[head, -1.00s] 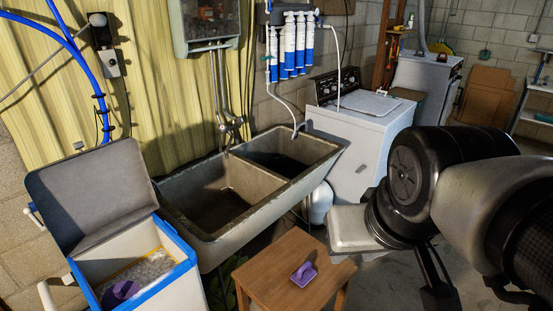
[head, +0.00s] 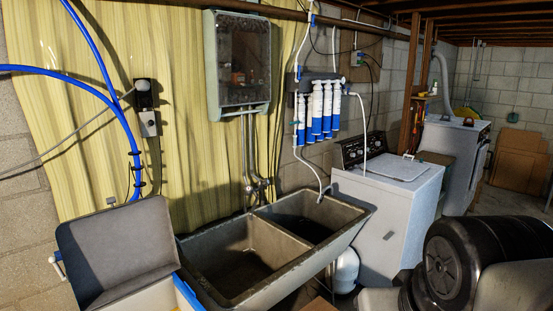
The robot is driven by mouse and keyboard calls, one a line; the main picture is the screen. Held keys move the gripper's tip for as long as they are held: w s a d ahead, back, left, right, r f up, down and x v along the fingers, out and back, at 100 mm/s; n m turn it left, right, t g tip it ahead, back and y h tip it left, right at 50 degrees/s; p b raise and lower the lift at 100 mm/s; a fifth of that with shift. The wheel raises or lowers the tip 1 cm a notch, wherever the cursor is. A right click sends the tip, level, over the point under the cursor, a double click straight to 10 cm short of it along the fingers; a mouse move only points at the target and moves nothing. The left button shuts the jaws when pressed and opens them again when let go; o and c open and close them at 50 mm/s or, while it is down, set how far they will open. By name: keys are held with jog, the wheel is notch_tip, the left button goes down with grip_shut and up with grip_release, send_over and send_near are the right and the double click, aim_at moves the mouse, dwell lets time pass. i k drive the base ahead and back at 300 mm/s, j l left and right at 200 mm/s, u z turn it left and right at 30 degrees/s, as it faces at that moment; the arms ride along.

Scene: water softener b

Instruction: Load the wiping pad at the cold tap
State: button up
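The wiping pad, a purple block with a handle, is out of view now. Only a sliver of the wooden stool's top (head: 320,304) shows at the bottom edge. A metal tap (head: 258,188) with pipes running up the wall stands behind the double concrete sink (head: 290,268). I cannot tell which handle is the cold one. A thin white spout from the filters also ends over the right basin. My arm fills the bottom right corner; my gripper's fingers are out of view.
An open bin (head: 150,297) with a raised grey lid (head: 115,250) stands left of the sink. A white washer (head: 385,210) stands to its right, with a white tank (head: 345,270) between. White-and-blue filters (head: 318,112) and a grey box (head: 237,62) hang on the wall.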

aim_at(265, 182)
jog(key=k, duration=0.35)
jog(key=k+z, duration=0.1)
jog(key=z, duration=0.25)
jog(key=k+z, duration=0.1)
jog(key=z, duration=0.3)
jog(key=k+l+z, duration=0.1)
jog(key=z, duration=0.25)
jog(key=i+l+z, duration=0.15)
jog(key=i+z, duration=0.15)
jog(key=i, duration=0.25)
jog(key=i+z, duration=0.25)
jog(key=i, duration=0.3)
jog(key=i+u, duration=0.25)
jog(key=i, duration=0.5)
jog(key=i+l+u, duration=0.15)
jog(key=i+u, duration=0.15)
jog(key=i, duration=0.5)
jog(key=i+j+u, duration=0.1)
jog(key=i+u, duration=0.75)
jog(key=i+l+u, duration=0.15)
jog(key=u, duration=0.25)
jog(key=i+j+u, duration=0.15)
jog(key=i+u, duration=0.75)
jog(key=i+l+u, duration=0.1)
jog(key=i+u, duration=0.45)
jog(key=u, duration=1.45)
